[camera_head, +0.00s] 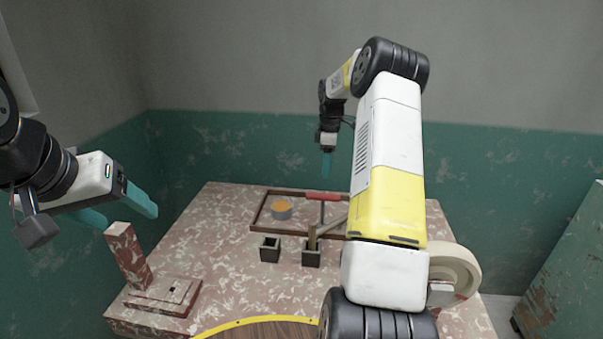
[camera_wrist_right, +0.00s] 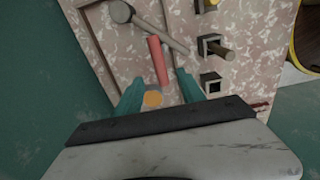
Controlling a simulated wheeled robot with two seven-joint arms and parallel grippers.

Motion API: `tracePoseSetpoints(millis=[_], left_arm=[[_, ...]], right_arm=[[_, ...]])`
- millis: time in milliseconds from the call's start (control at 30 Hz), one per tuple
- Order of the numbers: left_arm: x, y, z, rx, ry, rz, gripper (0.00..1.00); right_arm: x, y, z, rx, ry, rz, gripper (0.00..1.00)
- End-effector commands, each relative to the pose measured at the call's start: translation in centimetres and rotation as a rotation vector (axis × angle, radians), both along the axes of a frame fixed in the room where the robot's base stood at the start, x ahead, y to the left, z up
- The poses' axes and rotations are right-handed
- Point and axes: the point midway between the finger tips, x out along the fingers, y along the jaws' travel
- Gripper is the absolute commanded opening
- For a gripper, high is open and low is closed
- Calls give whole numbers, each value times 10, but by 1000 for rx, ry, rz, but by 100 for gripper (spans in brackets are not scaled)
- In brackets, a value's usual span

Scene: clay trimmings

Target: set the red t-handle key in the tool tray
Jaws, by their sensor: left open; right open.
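The red t-handle key (camera_head: 322,196) is at the tray in the head view, its red bar crosswise and a thin dark shaft below it. I cannot tell whether the shaft stands or lies. Its red bar (camera_wrist_right: 158,62) shows beyond and between my right fingertips in the right wrist view. The tool tray (camera_head: 256,212) is a shallow brown-rimmed tray at the back of the table. My right gripper (camera_head: 326,166) is open and empty, pointing down above the key, apart from it. My left gripper (camera_head: 122,208) is open and empty at the left, near a reddish post.
An orange-topped grey tin (camera_head: 281,212) sits in the tray, and a grey long-handled tool (camera_wrist_right: 150,28) lies by the key. The reddish post (camera_head: 128,255) stands on a block at left.

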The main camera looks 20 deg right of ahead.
Motion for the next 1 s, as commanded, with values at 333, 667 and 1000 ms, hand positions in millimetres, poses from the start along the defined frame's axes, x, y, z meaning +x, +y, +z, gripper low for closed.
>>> tracePoseSetpoints(millis=[333, 667, 1000], left_arm=[[0, 0, 0, 0, 0, 0, 67], [0, 0, 0, 0, 0, 0, 67], [0, 0, 0, 0, 0, 0, 67]], right_arm=[[-66, 78, 126, -3, -138, -241, 47], [-183, 145, 198, 105, -276, -555, 47], [-308, 190, 202, 329, -354, -876, 47]])
